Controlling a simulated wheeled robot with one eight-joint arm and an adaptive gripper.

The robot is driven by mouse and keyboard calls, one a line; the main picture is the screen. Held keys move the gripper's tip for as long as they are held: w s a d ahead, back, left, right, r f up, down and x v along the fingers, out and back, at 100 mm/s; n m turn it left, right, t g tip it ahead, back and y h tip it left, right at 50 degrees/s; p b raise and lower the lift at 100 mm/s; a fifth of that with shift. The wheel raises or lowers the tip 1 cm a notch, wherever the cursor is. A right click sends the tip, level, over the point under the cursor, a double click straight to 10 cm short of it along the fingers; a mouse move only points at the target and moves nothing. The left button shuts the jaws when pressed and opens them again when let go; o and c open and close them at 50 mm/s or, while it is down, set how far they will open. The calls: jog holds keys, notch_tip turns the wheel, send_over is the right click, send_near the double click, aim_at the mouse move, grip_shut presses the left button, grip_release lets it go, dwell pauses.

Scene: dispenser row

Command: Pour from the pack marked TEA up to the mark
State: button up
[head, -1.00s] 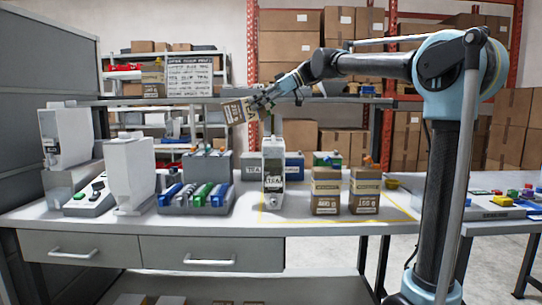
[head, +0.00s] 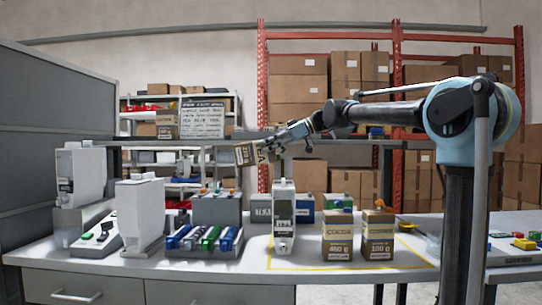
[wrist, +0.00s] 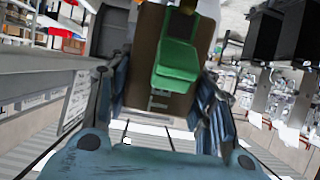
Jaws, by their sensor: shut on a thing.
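My gripper (head: 266,150) is shut on a brown pack (head: 245,154), held tilted in the air above the bench. Below and a little right of the held pack stands a tall white dispenser (head: 283,205) with a label that appears to read TEA. The pack and dispenser look apart. I cannot see anything pouring, and the fill mark cannot be made out.
Two brown packs, one labelled COCOA (head: 337,236) and one beside it (head: 378,238), stand right of the dispenser inside a yellow outline. A rack of coloured clips (head: 205,238) and a white dispenser (head: 140,215) stand left. A shelf board (head: 202,118) is behind.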

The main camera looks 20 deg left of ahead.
jog(key=shift+w+d+f+g+y, duration=0.15)
jog(key=shift+d+f+y, duration=0.2)
jog(key=shift+y, duration=0.4)
jog(key=shift+d+f+g+y, duration=0.15)
jog(key=shift+d+f+y, duration=0.15)
jog(key=shift+y, duration=0.45)
dwell(3.0)
